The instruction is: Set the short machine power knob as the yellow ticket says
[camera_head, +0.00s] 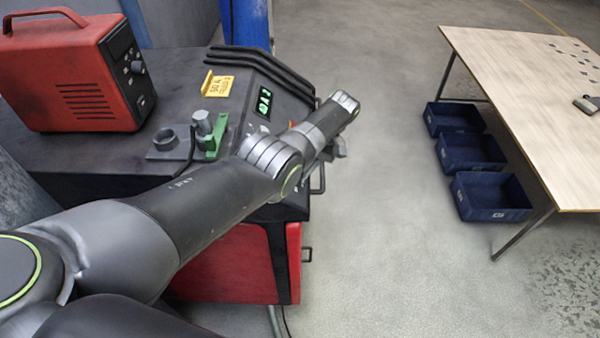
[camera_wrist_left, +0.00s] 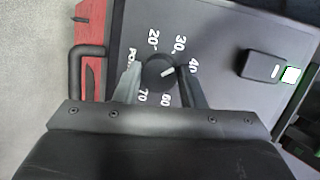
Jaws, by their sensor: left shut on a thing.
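The yellow ticket (camera_head: 217,85) lies on top of the dark machine (camera_head: 120,155) and appears to read 50 A. In the left wrist view, the round black power knob (camera_wrist_left: 155,77) sits on the machine's dark panel, inside a ring of white numbers. Its white pointer line points toward the 40. My left gripper (camera_wrist_left: 158,68) is shut on the knob, one finger on each side. The right finger covers the dial between 40 and 60. In the head view my left arm hides the knob. My right gripper is not in view.
A red box unit (camera_head: 75,75) and a green clamp (camera_head: 215,138) are on the machine top. A small green display (camera_head: 264,103) is lit near the front edge. Blue bins (camera_head: 491,196) stand by a wooden table (camera_head: 530,85) at right. The floor between is clear.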

